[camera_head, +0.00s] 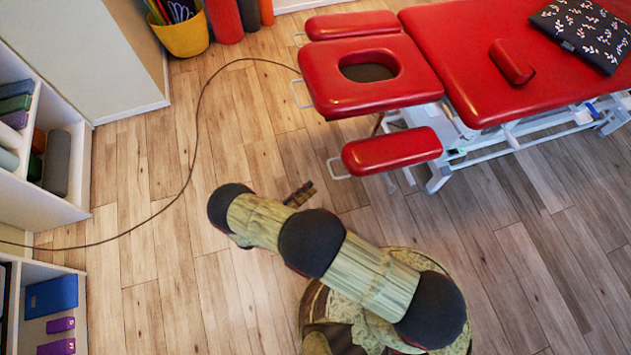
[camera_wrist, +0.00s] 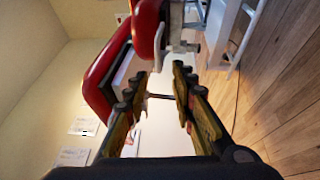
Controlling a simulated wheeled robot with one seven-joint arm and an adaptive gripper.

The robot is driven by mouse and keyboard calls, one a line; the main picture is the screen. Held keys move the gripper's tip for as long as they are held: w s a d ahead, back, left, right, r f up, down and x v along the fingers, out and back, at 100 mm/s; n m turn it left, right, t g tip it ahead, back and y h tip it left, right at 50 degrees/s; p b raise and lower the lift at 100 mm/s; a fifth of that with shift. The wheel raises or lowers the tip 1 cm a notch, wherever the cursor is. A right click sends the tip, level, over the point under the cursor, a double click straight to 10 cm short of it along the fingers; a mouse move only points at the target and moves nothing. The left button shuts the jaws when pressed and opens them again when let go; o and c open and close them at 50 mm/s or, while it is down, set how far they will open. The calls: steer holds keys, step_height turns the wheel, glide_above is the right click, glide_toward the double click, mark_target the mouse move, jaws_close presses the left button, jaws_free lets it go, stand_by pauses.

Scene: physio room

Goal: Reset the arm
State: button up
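My arm, in green and black, crosses the lower middle of the head view. My gripper (camera_wrist: 160,78) shows in the wrist view with its two fingers apart and nothing held between them. In the head view only a small part of my gripper (camera_head: 299,194) shows beyond the arm, above the wooden floor. The red treatment table (camera_head: 465,60) stands at the upper right of the head view, apart from my gripper. Its red padded parts also show in the wrist view (camera_wrist: 103,85), beyond the fingers.
A dark cable (camera_head: 193,150) curves over the floor on the left. Shelves (camera_head: 75,210) with rolls and blocks line the left edge. A yellow bucket (camera_head: 182,37) stands at the top left. A patterned dark cushion (camera_head: 585,32) lies on the table. Floor between shelves and table is mostly clear.

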steer(key=shift+s+a, duration=0.25)
steer(key=shift+a, duration=0.1)
stand_by(0.4)
steer(key=s+d+f+n+g, duration=0.3)
steer(key=s+d+n+g, duration=0.1)
steer(key=s+d, duration=0.2)
steer(key=s+d+r+m+g+y+p, duration=0.1)
steer(key=s+r+m+g+y, duration=0.3)
steer(key=r, duration=1.4)
steer(key=d+r+m+g+y+p, duration=0.1)
steer(key=r+g+y, duration=0.55)
steer(key=r, duration=1.15)
steer(key=s+d+r+m+t+y, duration=0.1)
steer(key=d+r, duration=0.3)
steer(key=r, duration=0.4)
steer(key=s+d+r+m+t+y, duration=0.1)
steer(key=s+d+r+m+t, duration=0.1)
steer(key=r, duration=0.6)
steer(key=s+d+r+m+t+y+p, duration=0.1)
steer(key=d+r+m+t, duration=0.3)
steer(key=d+r, duration=0.4)
steer(key=shift+s+r+t+y, duration=0.2)
steer(key=shift+t+y, duration=0.35)
steer(key=shift+t, duration=0.1)
